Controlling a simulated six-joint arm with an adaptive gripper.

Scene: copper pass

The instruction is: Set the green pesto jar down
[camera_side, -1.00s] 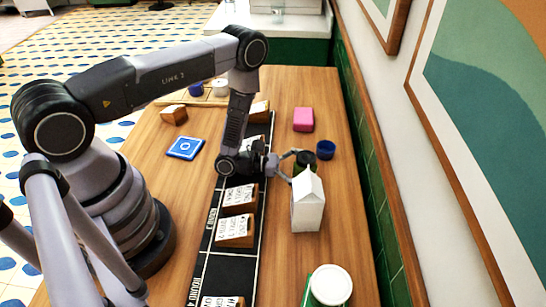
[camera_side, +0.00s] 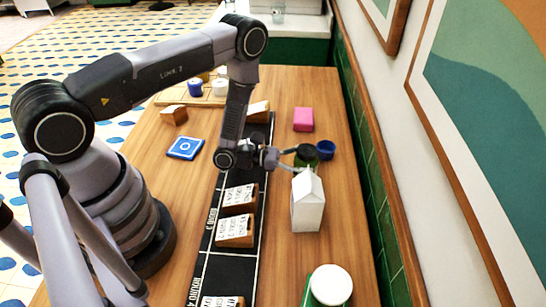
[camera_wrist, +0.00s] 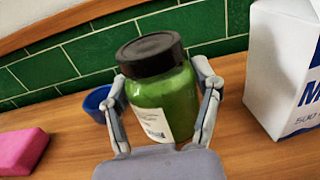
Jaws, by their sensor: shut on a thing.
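The green pesto jar (camera_wrist: 165,103) has a black lid and a pale label, and stands upright between the two fingers of my gripper (camera_wrist: 162,90) in the wrist view. My gripper is shut on its sides. In the side view the jar (camera_side: 306,156) is at the tip of my gripper (camera_side: 300,160), behind the white carton and right of the black strip. The jar's bottom is hidden in both views, so I cannot tell whether it touches the table.
The white carton (camera_side: 307,208) stands close in front of the jar. A blue cup (camera_side: 326,150) is just right of it, and a pink block (camera_side: 303,119) lies behind. Wooden card holders (camera_side: 236,232) sit on the black strip (camera_side: 228,268). A white-lidded green container (camera_side: 329,286) is in front.

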